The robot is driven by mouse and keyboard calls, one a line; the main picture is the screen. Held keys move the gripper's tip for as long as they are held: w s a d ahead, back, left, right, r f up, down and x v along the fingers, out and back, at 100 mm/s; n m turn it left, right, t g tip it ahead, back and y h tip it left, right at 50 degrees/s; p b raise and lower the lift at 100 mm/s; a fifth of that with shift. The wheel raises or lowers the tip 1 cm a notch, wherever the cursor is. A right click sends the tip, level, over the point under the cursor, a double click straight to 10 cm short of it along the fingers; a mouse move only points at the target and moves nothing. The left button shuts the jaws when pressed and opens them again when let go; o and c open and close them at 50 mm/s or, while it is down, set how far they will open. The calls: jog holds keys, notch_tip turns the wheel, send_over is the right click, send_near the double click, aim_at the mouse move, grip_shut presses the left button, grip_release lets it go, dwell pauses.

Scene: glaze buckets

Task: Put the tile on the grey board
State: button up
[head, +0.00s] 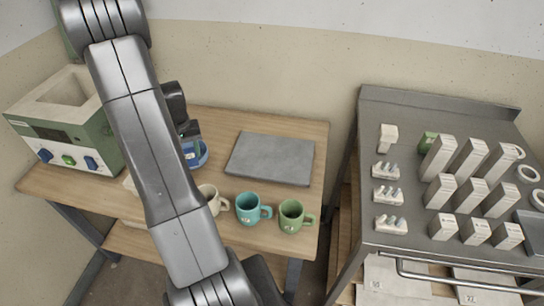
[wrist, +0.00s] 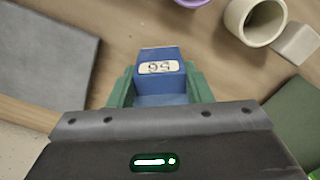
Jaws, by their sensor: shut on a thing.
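The tile is a blue block (wrist: 161,70) with a white label, whose number appears upside down in the wrist view. My gripper (wrist: 154,88) is shut on it, with green fingers at both sides. In the head view my gripper (head: 195,140) is partly hidden by my arm, over the left part of the wooden table. The grey board (head: 270,158) lies flat and bare to the right, and also shows at left in the wrist view (wrist: 45,50).
A cream mug (head: 213,200), a teal mug (head: 247,209) and a green mug (head: 291,215) line the table's front edge. A green and white kiln-like box (head: 65,125) stands at left. A steel table (head: 400,240) at right holds several white blocks.

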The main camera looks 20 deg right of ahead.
jog(key=d+r+m+b, duration=0.2)
jog(key=d+m+b, duration=0.15)
jog(key=d, duration=0.85)
notch_tip(320, 180, up, 2)
jog(key=m+b, duration=0.2)
jog(key=m, duration=0.1)
send_over(254, 159)
notch_tip(254, 159, down, 9)
jog(key=shift+w+d+r+p, duration=0.1)
jog(key=shift+p, duration=0.25)
jog(key=o, duration=0.7)
jog(key=shift+f, duration=0.2)
jog(key=shift+c, duration=0.2)
jog(key=o, duration=0.4)
jog(key=shift+r, duration=0.15)
